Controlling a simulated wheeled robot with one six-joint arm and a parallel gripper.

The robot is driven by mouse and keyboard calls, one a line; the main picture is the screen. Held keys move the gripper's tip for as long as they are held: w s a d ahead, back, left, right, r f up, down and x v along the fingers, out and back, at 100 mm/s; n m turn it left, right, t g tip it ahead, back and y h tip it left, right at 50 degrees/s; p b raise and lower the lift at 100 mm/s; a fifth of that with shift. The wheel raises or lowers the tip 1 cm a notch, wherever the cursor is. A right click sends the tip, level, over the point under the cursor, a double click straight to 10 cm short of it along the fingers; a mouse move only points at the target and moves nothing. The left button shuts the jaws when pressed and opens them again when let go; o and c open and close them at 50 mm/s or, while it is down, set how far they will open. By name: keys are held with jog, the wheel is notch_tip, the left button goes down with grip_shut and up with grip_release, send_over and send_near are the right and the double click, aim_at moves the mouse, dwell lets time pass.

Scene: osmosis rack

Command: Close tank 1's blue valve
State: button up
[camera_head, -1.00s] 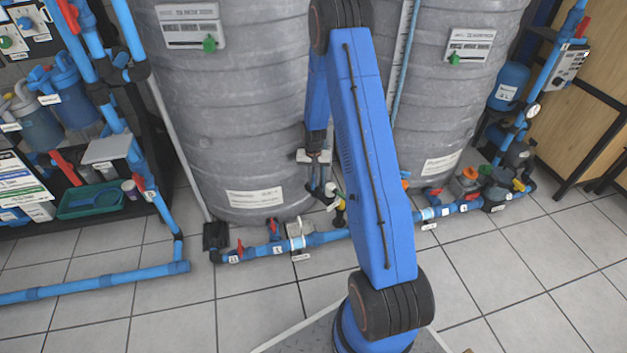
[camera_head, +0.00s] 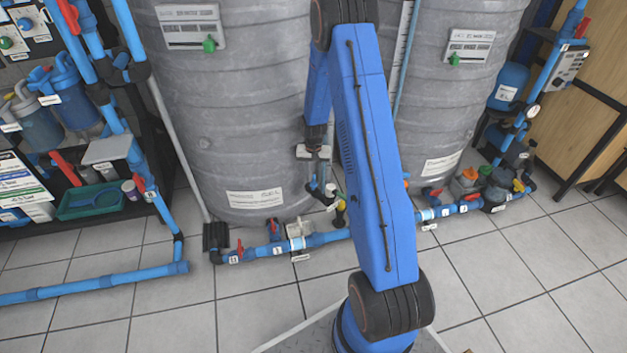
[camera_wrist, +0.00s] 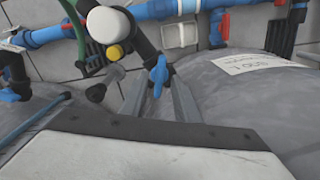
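The blue valve (camera_wrist: 158,76) is a small blue handle on a dark pipe fitting, beside a tank. In the wrist view it shows between the two fingers of my gripper (camera_wrist: 158,98), with a gap on each side. My gripper is open; I cannot tell whether either finger touches the handle. In the head view my gripper (camera_head: 314,152) is small, low in front of the left grey tank (camera_head: 240,120), just above the valve fitting (camera_head: 331,190). My own arm partly covers that area.
Blue floor pipes with red valves (camera_head: 273,229) run along the tank bases. A yellow knob (camera_wrist: 115,52) and white cap (camera_wrist: 107,25) are close to the blue handle. A second grey tank (camera_head: 450,110) stands right. The tiled floor in front is mostly clear.

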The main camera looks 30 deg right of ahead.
aim_at(313, 181)
notch_tip(313, 181, up, 15)
dwell(0.4)
jog(key=shift+f, duration=0.1)
